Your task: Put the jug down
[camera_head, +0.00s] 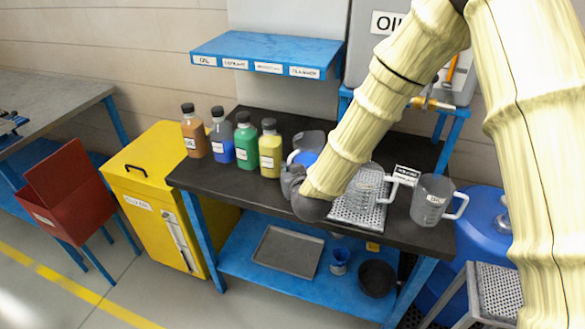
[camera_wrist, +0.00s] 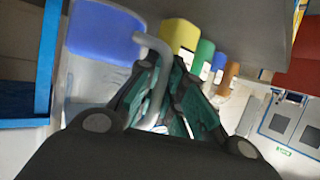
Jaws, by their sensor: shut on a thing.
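A clear jug (camera_head: 311,140) with blue liquid in its lower part is at the black bench top (camera_head: 262,203), right of the yellow bottle and partly behind my arm. My gripper (camera_head: 291,180) is at its near side, over the bench. The wrist view is turned over and shows the jug (camera_wrist: 103,32) with its grey handle (camera_wrist: 155,82) running between my two fingers. My gripper (camera_wrist: 165,105) is shut on that handle. The jug looks about upright. I cannot tell whether its base touches the bench.
Brown, blue, green and yellow bottles (camera_head: 270,148) stand left of the jug. Two clear jugs (camera_head: 433,200) stand to the right, one on a perforated tray (camera_head: 357,214). A blue shelf (camera_head: 265,52) hangs behind. The bench's front left is clear.

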